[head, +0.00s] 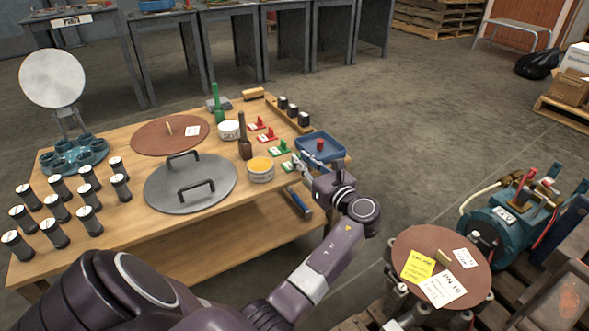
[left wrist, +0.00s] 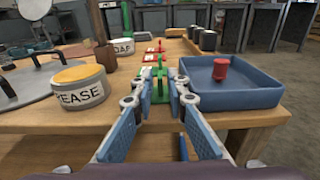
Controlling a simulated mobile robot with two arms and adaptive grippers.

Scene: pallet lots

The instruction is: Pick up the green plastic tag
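Two green plastic tags with white labels stand on the wooden table, at the near end of a row with red tags. The farther green tag (head: 283,147) shows clear of my gripper. The nearer green tag (head: 288,165) is beside my left fingertips and partly hidden. My left gripper (head: 299,163) reaches in low over the table edge. In the left wrist view its two fingers (left wrist: 159,86) are apart, with green tag (left wrist: 160,92) between the tips. I cannot tell whether either finger touches it. My right gripper is not in view.
A blue tray (head: 335,155) holding a red piece (left wrist: 221,69) is close right of the fingers. A grease tub (head: 260,174) stands close left. Red tags (head: 268,135), a white tub (head: 230,130) and a wooden block with dark pieces (head: 290,112) stand farther back.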

